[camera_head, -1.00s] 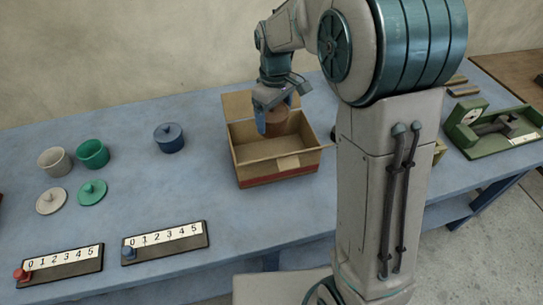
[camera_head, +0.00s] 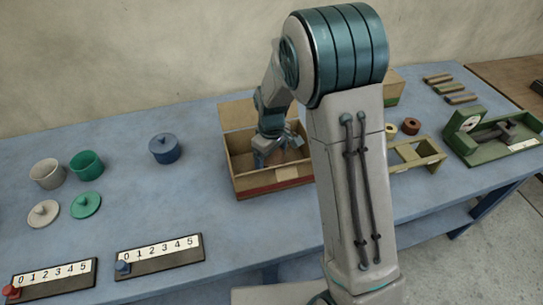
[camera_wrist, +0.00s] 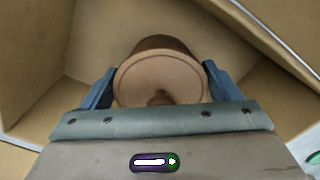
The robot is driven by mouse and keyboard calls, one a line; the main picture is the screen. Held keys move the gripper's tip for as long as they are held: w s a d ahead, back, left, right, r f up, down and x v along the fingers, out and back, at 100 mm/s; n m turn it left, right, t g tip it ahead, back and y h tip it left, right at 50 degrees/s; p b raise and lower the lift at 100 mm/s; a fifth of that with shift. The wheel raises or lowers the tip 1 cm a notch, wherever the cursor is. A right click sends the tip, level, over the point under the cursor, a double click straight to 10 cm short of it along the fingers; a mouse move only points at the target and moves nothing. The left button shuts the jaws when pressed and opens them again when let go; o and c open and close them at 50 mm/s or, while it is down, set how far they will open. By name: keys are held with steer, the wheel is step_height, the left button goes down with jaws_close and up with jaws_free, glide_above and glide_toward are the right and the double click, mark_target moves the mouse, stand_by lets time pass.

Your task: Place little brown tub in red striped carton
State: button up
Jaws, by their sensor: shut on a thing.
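The red striped carton (camera_head: 275,187) stands open on the blue table, with a flap raised at the back and a red stripe along its lower front. My gripper (camera_head: 268,152) is inside the carton, below its rim. In the wrist view, my gripper is shut on the little brown tub (camera_wrist: 160,75), with a blue finger on each side of it. The tub's round tan face with a small knob points towards the camera. The carton's inner walls surround it there. In the head view the tub is mostly hidden by the gripper. I cannot tell whether it touches the carton floor.
On the left stand a white tub (camera_head: 47,174), a green tub (camera_head: 87,165), their loose lids and a lidded blue tub (camera_head: 165,148). Two numbered slide boards (camera_head: 160,255) lie in front. A wooden frame (camera_head: 415,155) and a green device (camera_head: 490,137) are to the right.

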steer(key=o, duration=0.6)
steer(key=shift+f, duration=0.15)
steer(key=shift+c, duration=0.2)
steer(key=o, duration=0.3)
steer(key=shift+r, duration=0.2)
step_height(320, 180, up, 12)
steer(key=shift+f, duration=0.1)
steer(key=s+d+r+m, duration=0.1)
steer(key=s+d+r, duration=0.1)
steer(key=s, duration=0.1)
steer(key=s+d+r+m+t, duration=0.1)
steer(key=s+d+m, duration=0.1)
steer(key=s, duration=0.2)
steer(key=s+d+r+m, duration=0.1)
steer(key=s+d+r, duration=0.1)
steer(key=s, duration=0.2)
steer(key=shift+d+r+m+t, duration=0.2)
steer(key=shift+r+m+t, duration=0.1)
steer(key=s+d+m+t, duration=0.1)
steer(key=s+d+m, duration=0.2)
steer(key=s, duration=0.7)
steer(key=shift+s+d+f+m, duration=0.3)
steer(key=shift+f+m, duration=0.1)
steer(key=shift+m, duration=0.4)
